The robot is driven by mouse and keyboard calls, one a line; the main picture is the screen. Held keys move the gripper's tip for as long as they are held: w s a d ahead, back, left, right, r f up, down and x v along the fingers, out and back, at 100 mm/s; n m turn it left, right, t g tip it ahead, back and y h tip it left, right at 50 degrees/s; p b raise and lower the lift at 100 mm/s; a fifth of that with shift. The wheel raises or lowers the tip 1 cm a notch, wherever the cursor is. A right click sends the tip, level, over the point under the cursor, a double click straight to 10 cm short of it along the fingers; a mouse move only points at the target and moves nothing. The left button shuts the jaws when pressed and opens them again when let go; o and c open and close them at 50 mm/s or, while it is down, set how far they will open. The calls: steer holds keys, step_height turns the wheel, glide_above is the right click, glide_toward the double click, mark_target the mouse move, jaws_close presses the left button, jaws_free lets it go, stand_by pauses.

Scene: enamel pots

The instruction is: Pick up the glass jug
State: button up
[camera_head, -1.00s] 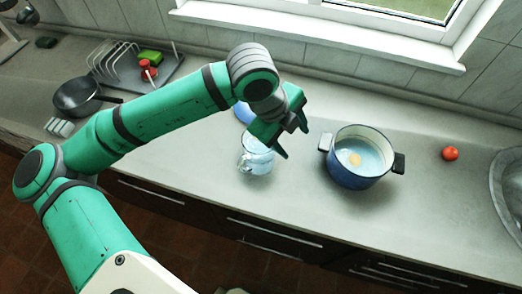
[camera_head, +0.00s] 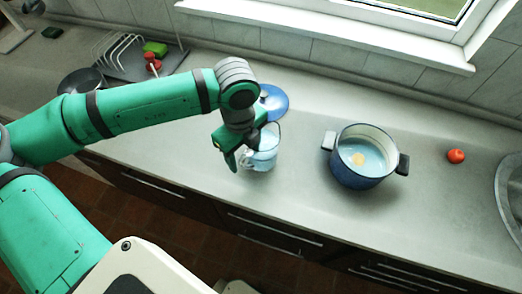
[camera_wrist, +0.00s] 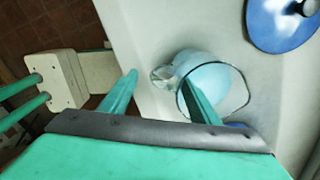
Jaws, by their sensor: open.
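The glass jug (camera_head: 265,158) is clear with a pale blue tint and stands on the grey counter, with its handle toward the left. My gripper (camera_head: 240,158) is open at the jug's handle side and partly hides the jug in the head view. In the wrist view, the jug (camera_wrist: 222,80) shows beyond my open gripper (camera_wrist: 165,82). One finger overlaps the jug's body in that view, and the other is left of the handle. The handle appears between the two fingers. I cannot tell whether a finger touches the jug.
A blue pot lid (camera_head: 273,102) lies just behind the jug. A blue enamel pot (camera_head: 350,180) with pale liquid and something yellow stands to the right. A tomato (camera_head: 456,156) is farther right. A dish rack (camera_head: 118,52) and a dark pan (camera_head: 82,80) are at the left.

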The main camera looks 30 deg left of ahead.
mark_target(246, 165)
steer(key=shift+w+f, duration=0.2)
steer(key=shift+f, duration=2.35)
jaws_close()
